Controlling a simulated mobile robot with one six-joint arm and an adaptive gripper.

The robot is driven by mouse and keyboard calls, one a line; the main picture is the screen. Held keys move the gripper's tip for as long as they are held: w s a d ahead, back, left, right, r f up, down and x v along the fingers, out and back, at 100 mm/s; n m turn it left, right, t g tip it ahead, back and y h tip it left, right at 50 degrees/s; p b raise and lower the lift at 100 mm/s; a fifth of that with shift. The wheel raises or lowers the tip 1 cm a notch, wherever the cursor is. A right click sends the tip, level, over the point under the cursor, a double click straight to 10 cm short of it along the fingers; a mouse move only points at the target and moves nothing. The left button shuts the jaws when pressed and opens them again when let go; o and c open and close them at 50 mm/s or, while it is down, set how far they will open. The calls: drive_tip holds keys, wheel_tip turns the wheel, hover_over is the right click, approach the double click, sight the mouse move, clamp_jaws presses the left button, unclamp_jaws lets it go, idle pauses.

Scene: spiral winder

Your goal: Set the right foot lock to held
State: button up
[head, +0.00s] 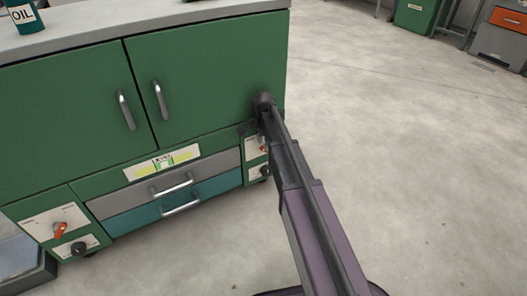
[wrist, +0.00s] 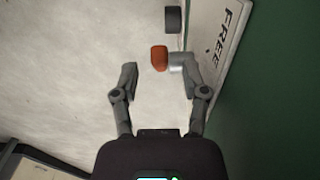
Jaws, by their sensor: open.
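The right foot lock's orange lever (wrist: 159,58) sticks out from a pale plate (wrist: 226,35) in the wrist view. The word FREE can be read on that plate; any other marking is out of sight. My gripper (wrist: 160,78) is open, one finger on each side, with the lever just beyond and between the fingertips. The right fingertip is close to the lever's grey shaft; I cannot tell whether they touch. In the head view the lever (head: 263,150) shows small at the cabinet's lower right, partly hidden by my arm.
A black knob (wrist: 173,19) sits just past the lever. The green cabinet (head: 210,70) has two doors and two drawers (head: 170,195). The left foot lock (head: 60,230) has a similar orange lever. Open concrete floor (head: 400,150) lies to the right.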

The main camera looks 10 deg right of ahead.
drive_tip(key=shift+f+b, duration=0.65)
drive_tip(key=shift+f, duration=0.35)
drive_tip(key=shift+c, duration=0.2)
clamp_jaws()
